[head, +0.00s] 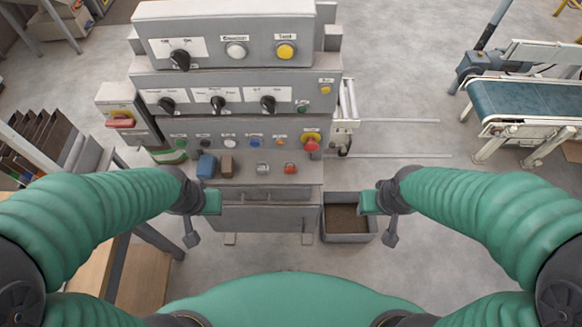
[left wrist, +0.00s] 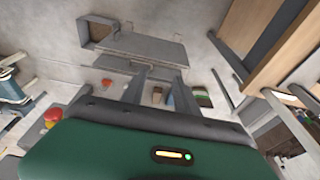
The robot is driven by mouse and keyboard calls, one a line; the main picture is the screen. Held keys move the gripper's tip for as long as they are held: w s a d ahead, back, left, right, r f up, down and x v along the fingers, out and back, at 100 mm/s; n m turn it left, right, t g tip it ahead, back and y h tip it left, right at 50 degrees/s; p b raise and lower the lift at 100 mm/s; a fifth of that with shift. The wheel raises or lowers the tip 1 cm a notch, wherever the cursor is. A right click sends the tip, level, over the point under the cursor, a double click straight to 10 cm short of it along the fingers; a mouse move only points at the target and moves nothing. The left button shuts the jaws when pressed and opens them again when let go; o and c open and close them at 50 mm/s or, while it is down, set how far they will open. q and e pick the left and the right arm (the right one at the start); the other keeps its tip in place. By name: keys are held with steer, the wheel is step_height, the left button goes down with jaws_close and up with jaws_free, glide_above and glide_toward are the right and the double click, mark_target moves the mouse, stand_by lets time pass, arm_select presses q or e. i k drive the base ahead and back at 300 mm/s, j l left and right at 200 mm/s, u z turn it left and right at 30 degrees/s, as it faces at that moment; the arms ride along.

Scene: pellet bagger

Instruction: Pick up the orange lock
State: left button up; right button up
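A small orange-red lock (head: 290,168) lies on the grey ledge (head: 250,181) of the machine, towards its right side. It also shows small in the left wrist view (left wrist: 107,83), left of my fingers. My left gripper (head: 191,240) hangs in front of the machine, left of and nearer than the lock, touching nothing. In the left wrist view its two fingers (left wrist: 159,88) stand apart with nothing gripped. My right gripper (head: 391,240) hangs right of the machine, beyond the bin and away from the lock. Its finger gap does not show.
A blue block (head: 207,166), a brown block (head: 227,166) and a small grey item (head: 262,168) share the ledge. A red emergency button (head: 311,145) sticks out above. A pellet bin (head: 346,219) stands on the floor at right. Shelving is at left.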

mark_target(289, 170)
steer(key=l+u, duration=0.1)
steer(key=l, duration=0.9)
steer(key=i+l, duration=0.1)
steer(key=l, duration=0.95)
steer(key=i+u, duration=0.05)
